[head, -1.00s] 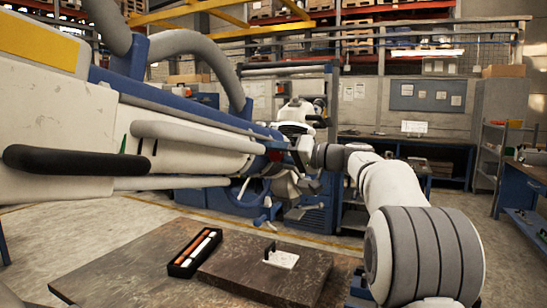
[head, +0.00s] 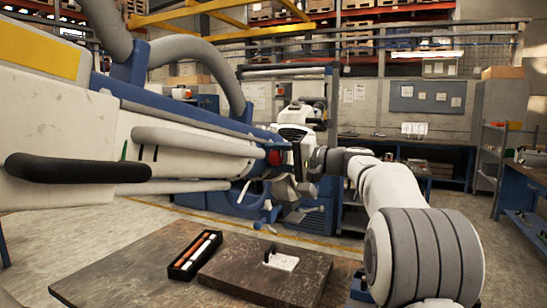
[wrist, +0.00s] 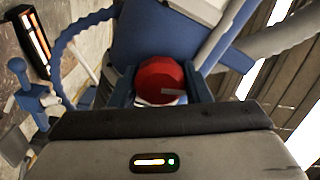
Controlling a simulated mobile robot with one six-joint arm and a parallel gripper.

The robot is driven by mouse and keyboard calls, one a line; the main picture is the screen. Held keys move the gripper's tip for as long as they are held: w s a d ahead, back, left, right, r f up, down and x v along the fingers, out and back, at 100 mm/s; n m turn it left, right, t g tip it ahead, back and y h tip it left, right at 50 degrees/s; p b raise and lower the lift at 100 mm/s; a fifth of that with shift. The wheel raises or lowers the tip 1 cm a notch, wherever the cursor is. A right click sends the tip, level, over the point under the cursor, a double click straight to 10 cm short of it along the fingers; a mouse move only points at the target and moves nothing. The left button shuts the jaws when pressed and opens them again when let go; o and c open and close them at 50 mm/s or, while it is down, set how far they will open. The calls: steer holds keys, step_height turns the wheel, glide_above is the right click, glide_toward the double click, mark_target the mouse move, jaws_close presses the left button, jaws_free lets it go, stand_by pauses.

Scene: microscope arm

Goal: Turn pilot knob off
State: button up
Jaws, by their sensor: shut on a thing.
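The red pilot knob (wrist: 160,78) sits in the middle of the wrist view, between the two blue fingers of my gripper (wrist: 161,92). The fingers are shut on it, one at each side. In the head view, the knob (head: 274,157) is a small red spot at the end of the big white and blue machine arm (head: 190,110). My gripper (head: 281,158) is there too, partly hidden by its own wrist links. The knob's far side is hidden.
A black handle (head: 75,168) juts in at left. Floor is open beyond the table.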

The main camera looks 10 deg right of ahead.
stand_by(0.3)
steer(key=o, duration=1)
steer(key=shift+d, duration=0.1)
steer(key=shift+d, duration=0.15)
steer(key=b+v, duration=0.1)
steer(key=v, duration=0.6)
steer(key=shift+s+d+b, duration=0.15)
steer(key=shift+s+b, duration=0.05)
steer(key=shift+b, duration=0.1)
